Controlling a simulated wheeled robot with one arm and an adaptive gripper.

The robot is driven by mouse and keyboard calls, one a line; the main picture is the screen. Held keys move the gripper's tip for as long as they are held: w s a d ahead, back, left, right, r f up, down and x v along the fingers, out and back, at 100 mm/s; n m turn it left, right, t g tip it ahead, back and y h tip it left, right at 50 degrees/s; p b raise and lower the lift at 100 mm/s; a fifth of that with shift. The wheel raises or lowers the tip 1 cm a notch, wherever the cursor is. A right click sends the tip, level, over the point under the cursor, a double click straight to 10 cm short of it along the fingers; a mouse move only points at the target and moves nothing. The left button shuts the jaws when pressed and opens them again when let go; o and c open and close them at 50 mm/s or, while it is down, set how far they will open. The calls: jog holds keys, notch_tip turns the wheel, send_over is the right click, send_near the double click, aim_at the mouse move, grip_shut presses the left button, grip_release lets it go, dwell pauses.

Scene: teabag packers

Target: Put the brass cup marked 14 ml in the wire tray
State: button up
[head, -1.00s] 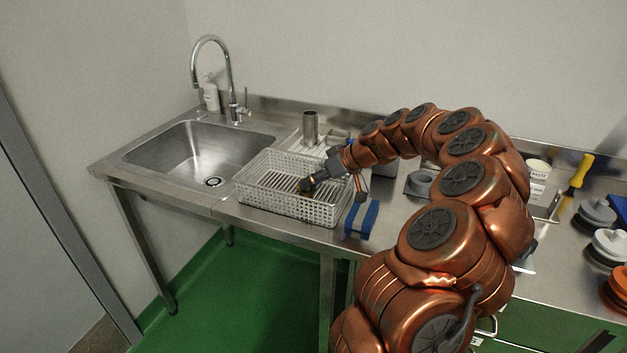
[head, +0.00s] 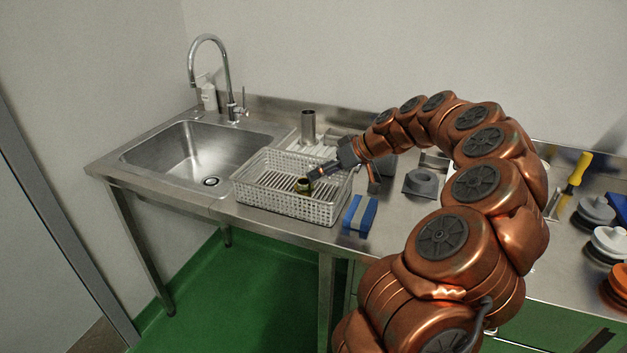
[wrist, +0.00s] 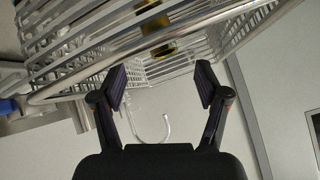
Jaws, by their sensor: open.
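The wire tray (head: 290,209) is a pale, open basket on the steel counter, right of the sink. A small brass cup (head: 303,187) stands inside it, near the front right; its marking is too small to read. My gripper (head: 318,173) is above the right part of the tray, just right of the cup and apart from it. In the wrist view my gripper (wrist: 160,82) is open, with nothing between its fingers. The wire tray (wrist: 190,66) fills the top of that view, and brass parts of the cup (wrist: 155,24) show between its wires.
A blue block-like item (head: 360,215) stands on the counter right of the tray. A steel cylinder (head: 308,127) stands behind the tray. The sink (head: 190,160) with its tap is at left. A grey holder (head: 421,183) and a yellow-handled tool (head: 579,170) are to the right.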

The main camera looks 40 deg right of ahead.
jog(key=b+v, duration=0.1)
jog(key=v, duration=0.6)
jog(key=shift+s+d+r, duration=0.15)
jog(key=shift+s+r, duration=0.05)
jog(key=shift+s, duration=0.05)
jog(key=s+a+n+g, duration=0.1)
jog(key=s+a+g, duration=0.2)
jog(key=a, duration=1.1)
jog(key=s+a+n+g, duration=0.1)
jog(key=s+a+g, duration=0.2)
jog(key=a, duration=1)
jog(key=s+a+f+m+g+h, duration=0.1)
jog(key=s+a+f, duration=0.15)
jog(key=s, duration=0.25)
jog(key=s+a+f+g+h, duration=0.1)
jog(key=s+a+f, duration=0.1)
jog(key=s+a, duration=0.25)
jog(key=s+d+f+m+g+h, duration=0.1)
jog(key=s+f, duration=0.2)
jog(key=s, duration=0.3)
jog(key=s+d+f+m+g+h, duration=0.1)
jog(key=s+f+m+h, duration=0.1)
jog(key=s+f, duration=0.2)
jog(key=s, duration=0.3)
jog(key=shift+s, duration=0.3)
jog(key=shift+d+r, duration=0.15)
notch_tip(320, 180, up, 7)
jog(key=p, duration=0.6)
jog(key=shift+p, duration=0.4)
